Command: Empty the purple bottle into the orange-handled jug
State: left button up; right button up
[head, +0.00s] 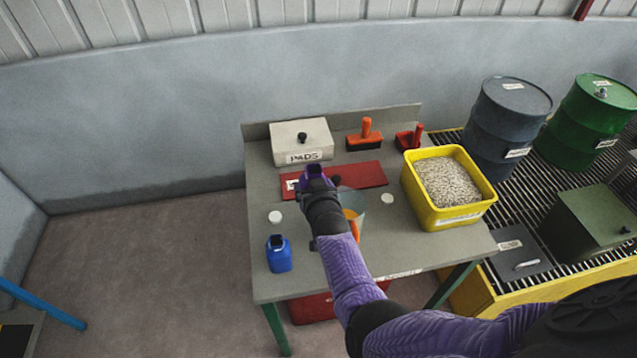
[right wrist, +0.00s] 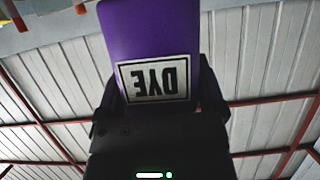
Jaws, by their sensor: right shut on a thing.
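The purple bottle (head: 314,171) is held in my right gripper (head: 318,184) above the table, just left of the jug in the head view. In the right wrist view the purple bottle (right wrist: 150,40) fills the middle, its DYE label upside down and the roof behind it. The jaws are shut on it. Its mouth is not clearly visible. The clear jug (head: 358,200) stands on the table, partly hidden by my right arm; its orange handle (head: 355,229) faces the front. I cannot see the jug's contents clearly. My left gripper is not in view.
A blue bottle (head: 279,255) and a white disc (head: 274,217) are on the left of the table. A red mat (head: 362,174), a PADS box (head: 301,140) and brushes are behind. A yellow tub (head: 489,201) of granules stands right. Drums stand on a grating beyond.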

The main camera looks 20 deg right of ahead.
aim_at(313, 177)
notch_tip(313, 177, up, 3)
jog(key=p, duration=0.3)
jog(key=shift+r, duration=0.2)
jog(key=shift+f, duration=0.15)
